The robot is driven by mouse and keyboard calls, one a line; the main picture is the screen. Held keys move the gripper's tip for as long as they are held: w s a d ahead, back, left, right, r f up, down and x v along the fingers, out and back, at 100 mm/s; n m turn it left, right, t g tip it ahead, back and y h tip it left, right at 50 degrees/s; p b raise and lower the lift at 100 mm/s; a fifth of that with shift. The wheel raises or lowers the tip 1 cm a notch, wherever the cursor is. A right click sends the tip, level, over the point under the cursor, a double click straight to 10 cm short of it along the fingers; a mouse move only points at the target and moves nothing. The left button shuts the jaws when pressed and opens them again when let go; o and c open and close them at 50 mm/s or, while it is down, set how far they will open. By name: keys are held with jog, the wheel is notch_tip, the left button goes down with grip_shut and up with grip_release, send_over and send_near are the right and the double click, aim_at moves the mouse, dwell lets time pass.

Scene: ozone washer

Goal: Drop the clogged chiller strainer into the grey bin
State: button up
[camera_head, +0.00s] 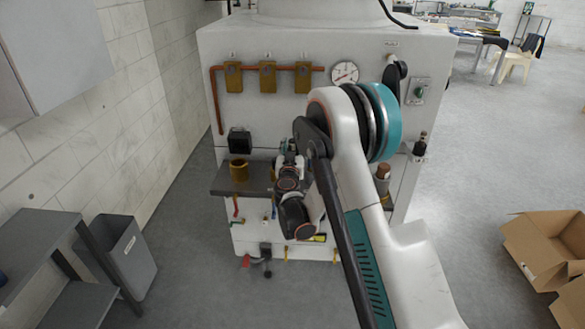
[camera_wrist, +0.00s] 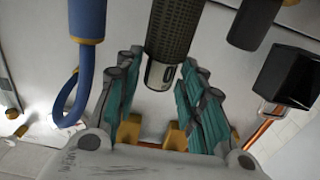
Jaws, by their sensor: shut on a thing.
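The strainer (camera_wrist: 172,38) is a dark mesh cylinder with a pale metal end. In the wrist view it stands between the teal-padded fingers of my gripper (camera_wrist: 160,70), which is shut on it. In the head view my gripper (camera_head: 289,168) is at the front of the white machine, beside the shelf; I cannot make out the strainer there. The grey bin (camera_head: 132,262) stands on the floor at the lower left, well away from my gripper. Its inside shows little.
The white machine (camera_head: 280,120) carries brass valves (camera_head: 267,77), a gauge (camera_head: 344,73) and a grey shelf (camera_head: 222,183) with a brass cup (camera_head: 239,170). A blue loop (camera_wrist: 82,60) hangs near my fingers. A grey bench (camera_head: 30,250) adjoins the bin. Cardboard boxes (camera_head: 545,250) lie right.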

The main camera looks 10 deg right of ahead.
jog(key=shift+f+b, duration=0.95)
jog(key=shift+f, duration=1.95)
jog(key=shift+f, duration=0.15)
jog(key=o, duration=0.8)
